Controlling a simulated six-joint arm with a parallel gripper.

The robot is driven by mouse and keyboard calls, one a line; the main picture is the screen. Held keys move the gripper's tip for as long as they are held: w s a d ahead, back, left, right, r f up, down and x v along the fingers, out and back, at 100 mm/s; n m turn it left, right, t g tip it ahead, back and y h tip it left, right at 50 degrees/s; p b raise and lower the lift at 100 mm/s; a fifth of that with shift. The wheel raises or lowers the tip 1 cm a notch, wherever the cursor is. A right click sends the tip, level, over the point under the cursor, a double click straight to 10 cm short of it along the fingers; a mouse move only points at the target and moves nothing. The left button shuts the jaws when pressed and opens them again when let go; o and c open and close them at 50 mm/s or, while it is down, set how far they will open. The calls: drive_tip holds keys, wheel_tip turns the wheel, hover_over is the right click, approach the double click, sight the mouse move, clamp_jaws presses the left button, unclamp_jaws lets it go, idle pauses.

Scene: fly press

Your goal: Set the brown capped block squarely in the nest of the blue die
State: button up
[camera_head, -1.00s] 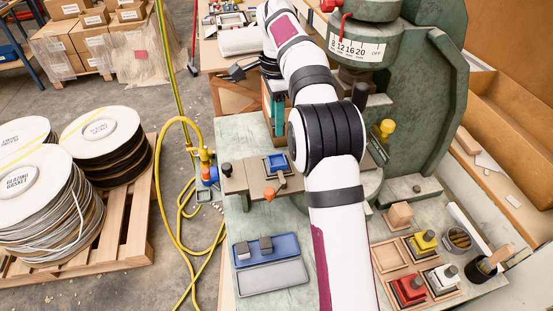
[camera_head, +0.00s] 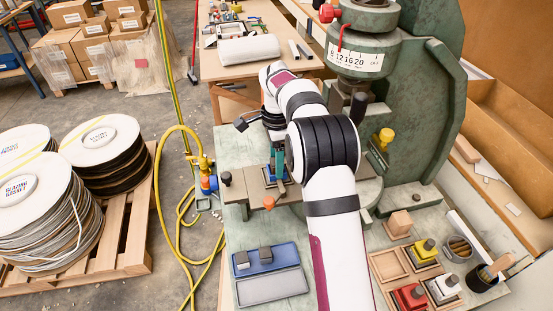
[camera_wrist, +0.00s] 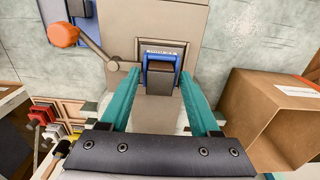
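The blue die (camera_wrist: 160,53) sits on a dark square on the brown-grey press plate. In the head view it is mostly hidden behind my arm and fingers. My gripper (camera_wrist: 160,78) is open, its two teal fingers on either side of the die with a gap to each. In the head view, a teal finger (camera_head: 277,163) is over the die. A plain light-brown block (camera_head: 398,221) stands on a small base at the right; no separate cap can be made out.
Red (camera_head: 409,295), yellow (camera_head: 424,248) and white (camera_head: 443,287) capped blocks stand at a wooden tray (camera_head: 388,264). An orange knob (camera_wrist: 62,33) on a lever lies beside the die. A cardboard box (camera_wrist: 275,115) is close on the right in the wrist view.

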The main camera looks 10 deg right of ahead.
wheel_tip(320, 180, up, 11)
drive_tip(key=s+a+r+n, duration=0.1)
drive_tip(key=s+r+n, duration=0.2)
drive_tip(key=s+r, duration=0.3)
drive_tip(key=s+a+f+n, duration=0.1)
drive_tip(key=s+f+n, duration=0.2)
drive_tip(key=s, duration=0.7)
drive_tip(key=s+a+f+n+y, duration=0.1)
drive_tip(key=s+a+f+n, duration=0.1)
drive_tip(key=s, duration=0.9)
drive_tip(key=s+a+f+n, duration=0.2)
drive_tip(key=s+f+n, duration=0.2)
drive_tip(key=s, duration=0.7)
wheel_tip(320, 180, down, 2)
drive_tip(key=shift+a+y, duration=0.15)
drive_tip(key=shift+y, duration=0.25)
drive_tip(key=shift+c, duration=0.3)
